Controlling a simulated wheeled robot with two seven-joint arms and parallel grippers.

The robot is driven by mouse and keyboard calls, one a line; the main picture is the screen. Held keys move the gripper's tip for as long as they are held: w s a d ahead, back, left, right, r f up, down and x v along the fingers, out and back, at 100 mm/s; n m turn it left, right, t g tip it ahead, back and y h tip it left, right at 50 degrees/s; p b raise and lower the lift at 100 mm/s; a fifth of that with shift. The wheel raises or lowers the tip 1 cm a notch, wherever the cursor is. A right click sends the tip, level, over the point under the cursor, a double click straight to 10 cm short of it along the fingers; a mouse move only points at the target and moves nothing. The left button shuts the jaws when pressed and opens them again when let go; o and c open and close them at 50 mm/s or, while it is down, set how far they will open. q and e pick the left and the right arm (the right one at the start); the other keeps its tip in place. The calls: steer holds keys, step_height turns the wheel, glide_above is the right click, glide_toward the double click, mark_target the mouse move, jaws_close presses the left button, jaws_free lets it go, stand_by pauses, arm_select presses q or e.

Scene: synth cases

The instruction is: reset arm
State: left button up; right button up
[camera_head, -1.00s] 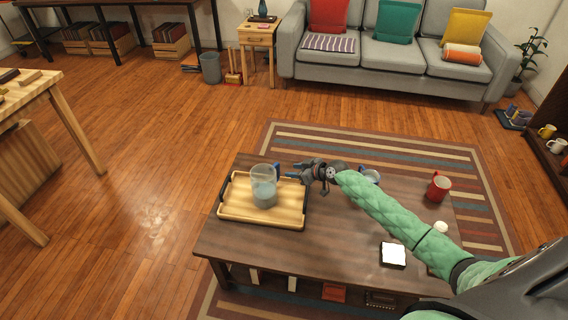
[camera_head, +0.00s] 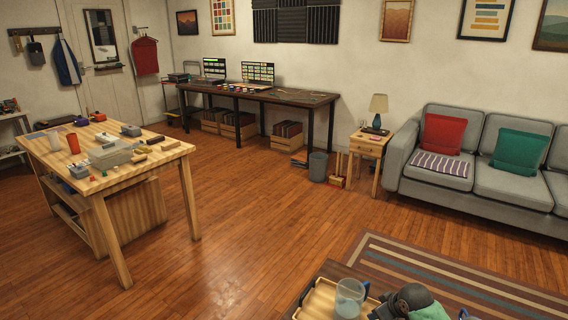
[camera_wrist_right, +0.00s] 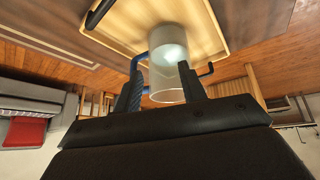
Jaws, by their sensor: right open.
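My right arm shows at the bottom edge of the head view, with its dark gripper (camera_head: 376,311) just right of a clear cup (camera_head: 349,298). The cup stands on a light wooden tray (camera_head: 318,301) on the dark coffee table, which the frame's edge cuts off. In the right wrist view my right gripper (camera_wrist_right: 161,64) has its two fingers apart. The cup (camera_wrist_right: 167,72) appears between and beyond the fingertips; I cannot tell whether they touch it. The tray (camera_wrist_right: 205,22) fills the top of that view. My left gripper is not in view.
A wooden worktable (camera_head: 105,180) with several items stands at the left. A dark desk (camera_head: 260,95) with screens is against the back wall. A grey sofa (camera_head: 500,165) and a side table (camera_head: 370,142) are at the right. The wooden floor (camera_head: 250,220) between them is clear.

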steer(key=s+a+r+m+h+p, duration=0.1)
steer(key=s+a+r+p, duration=0.2)
steer(key=s, duration=0.6)
steer(key=s+a+r+m+p, duration=0.1)
steer(key=s+a+r, duration=0.2)
steer(key=s+a, duration=0.35)
steer(key=s+a+r+m+h+p, duration=0.1)
steer(key=s+a+r, duration=0.2)
steer(key=s, duration=0.7)
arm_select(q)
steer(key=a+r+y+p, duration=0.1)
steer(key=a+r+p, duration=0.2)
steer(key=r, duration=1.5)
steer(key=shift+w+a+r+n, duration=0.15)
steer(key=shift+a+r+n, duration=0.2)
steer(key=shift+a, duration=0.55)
arm_select(e)
steer(key=s+a+f+g, duration=0.1)
steer(key=s, duration=0.6)
steer(key=s+a+f+g+y, duration=0.1)
steer(key=s+a+f+g, duration=0.1)
steer(key=s, duration=0.5)
steer(key=shift+a+m+g, duration=0.25)
steer(key=shift+m+g, duration=0.05)
steer(key=shift+m, duration=0.1)
steer(key=shift+f, duration=0.1)
